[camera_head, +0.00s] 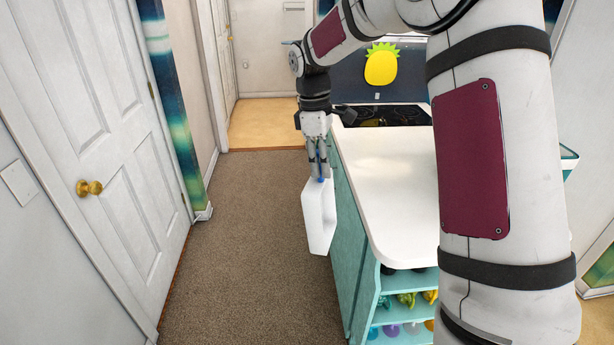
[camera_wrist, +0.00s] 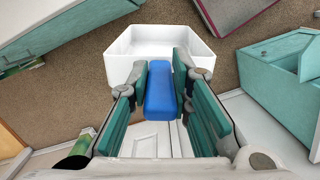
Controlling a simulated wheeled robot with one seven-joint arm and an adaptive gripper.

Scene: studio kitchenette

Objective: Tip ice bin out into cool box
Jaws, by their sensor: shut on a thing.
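My gripper (camera_head: 319,172) points down over the carpet, left of the white counter in the head view. It is shut on the blue handle (camera_wrist: 160,92) of the white ice bin (camera_head: 320,216). The bin hangs below the fingers, tipped on edge, clear of the floor and beside the counter's teal side. In the wrist view the bin (camera_wrist: 125,70) lies beyond the fingertips, with its open side and inner walls showing. I cannot make out any contents. I cannot identify the cool box with certainty.
The counter (camera_head: 385,185) has teal shelves (camera_head: 405,308) with colourful items below. A teal-edged box shape (camera_head: 568,158) is partly hidden behind my arm. A teal unit (camera_wrist: 285,75) stands right in the wrist view. A white door (camera_head: 110,150) is left; carpet (camera_head: 240,220) between is clear.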

